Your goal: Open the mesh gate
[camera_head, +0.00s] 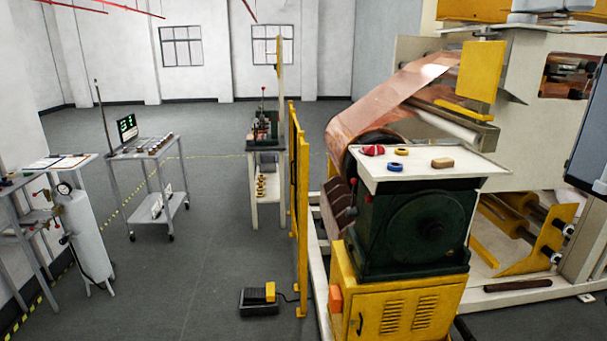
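A tall yellow frame (303,212), which looks like the mesh gate, stands upright near the middle of the view. I see it almost edge-on, so its mesh and any handle or latch cannot be made out. I cannot tell whether it is open or shut. It stands just left of the machine's yellow cabinet, with its lower end near the floor. Neither of my grippers is in view.
The copper foil machine (408,95) and its yellow cabinet (400,305) fill the right side. A foot pedal (262,300) with a cable lies left of the frame. A trolley (150,160) and a white cylinder (83,235) stand left. The grey floor between is clear.

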